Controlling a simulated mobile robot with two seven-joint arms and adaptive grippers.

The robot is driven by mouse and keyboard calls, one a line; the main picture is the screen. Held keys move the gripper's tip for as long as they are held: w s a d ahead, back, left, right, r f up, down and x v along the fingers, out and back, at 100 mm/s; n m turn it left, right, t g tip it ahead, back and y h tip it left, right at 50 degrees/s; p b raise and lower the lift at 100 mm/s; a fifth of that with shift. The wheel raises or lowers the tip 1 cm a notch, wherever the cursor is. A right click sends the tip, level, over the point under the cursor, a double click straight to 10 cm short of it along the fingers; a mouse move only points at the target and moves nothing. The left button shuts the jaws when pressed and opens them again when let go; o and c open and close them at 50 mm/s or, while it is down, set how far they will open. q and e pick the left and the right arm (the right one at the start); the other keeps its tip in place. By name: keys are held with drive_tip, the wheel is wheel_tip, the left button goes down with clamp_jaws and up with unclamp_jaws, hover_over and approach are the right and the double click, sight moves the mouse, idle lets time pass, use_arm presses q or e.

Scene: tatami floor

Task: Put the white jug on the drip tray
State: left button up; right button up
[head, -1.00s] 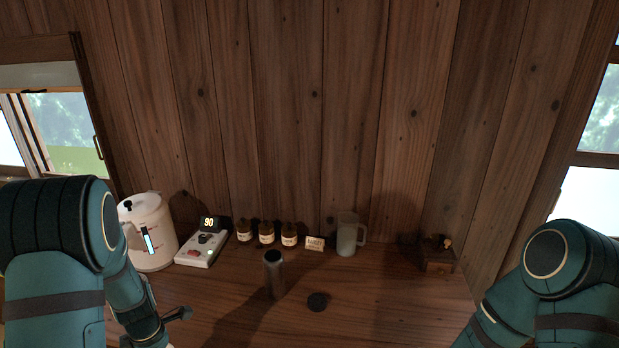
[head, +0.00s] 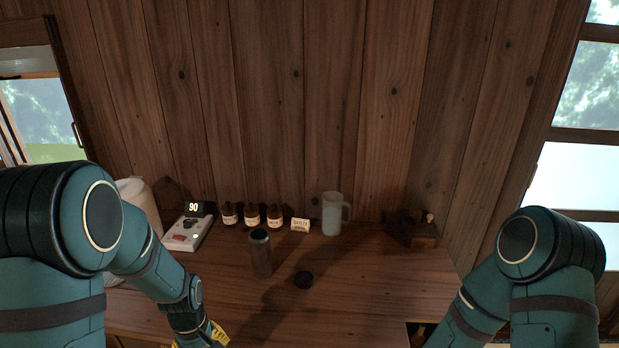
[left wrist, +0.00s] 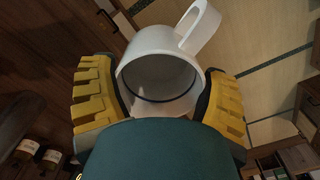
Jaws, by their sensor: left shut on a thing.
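The white jug (left wrist: 158,60) is between the two yellow fingers of my left gripper (left wrist: 158,92) in the left wrist view, with its open mouth facing the camera and its handle (left wrist: 200,26) to the upper right. The gripper is shut on it. In the head view only part of my left gripper (head: 213,336) shows at the bottom edge, and the jug is hidden. I cannot make out a drip tray in either view. My right gripper is below the head view.
The right front of the counter is clear.

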use_arm(q)
drive_tip(key=d+m+b, duration=0.1)
drive_tip(key=d+m, duration=0.5)
drive_tip(key=m, duration=0.2)
drive_tip(key=shift+s+f+m, duration=0.25)
drive_tip(key=shift+f+m, duration=0.1)
drive_tip(key=shift+m, duration=0.05)
